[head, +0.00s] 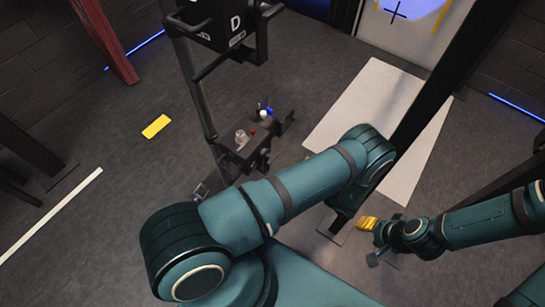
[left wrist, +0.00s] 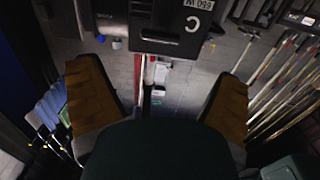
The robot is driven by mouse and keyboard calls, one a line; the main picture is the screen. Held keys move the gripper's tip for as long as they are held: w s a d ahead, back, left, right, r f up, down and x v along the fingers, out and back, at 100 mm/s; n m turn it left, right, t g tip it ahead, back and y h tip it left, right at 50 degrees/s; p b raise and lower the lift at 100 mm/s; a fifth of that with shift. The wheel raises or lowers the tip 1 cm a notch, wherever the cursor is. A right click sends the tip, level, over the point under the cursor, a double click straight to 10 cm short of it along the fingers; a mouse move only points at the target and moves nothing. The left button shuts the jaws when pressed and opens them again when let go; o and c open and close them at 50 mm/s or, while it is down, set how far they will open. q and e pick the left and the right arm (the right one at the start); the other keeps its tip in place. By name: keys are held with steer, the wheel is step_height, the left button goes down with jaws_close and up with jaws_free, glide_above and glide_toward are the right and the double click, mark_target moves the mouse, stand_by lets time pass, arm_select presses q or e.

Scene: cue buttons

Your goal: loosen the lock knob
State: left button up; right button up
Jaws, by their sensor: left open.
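A dark bracket (head: 228,158) is fixed to a slanted pole in the head view, with small clear, red and blue-and-white parts on top. A small dark knob-like part (head: 263,160) shows on its side; I cannot tell whether this is the lock knob. My left arm crosses the middle of the head view, and its gripper is hidden there. In the left wrist view my left gripper (left wrist: 158,105) is open, its yellow-padded fingers wide apart with nothing held. My right gripper (head: 369,226) is low on the right, apart from the bracket; its opening is unclear.
A black box marked D (head: 222,20) tops the pole. A black box marked C (left wrist: 180,30) is ahead in the left wrist view. A pale mat (head: 365,105) and a yellow floor patch (head: 156,126) lie on the floor. Open floor is at the left.

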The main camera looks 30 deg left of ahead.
mark_target(275, 159)
arm_select(q)
steer(key=a, duration=0.9)
steer(key=shift+w+a, duration=0.25)
steer(key=shift+w, duration=0.1)
steer(key=c, duration=1.2)
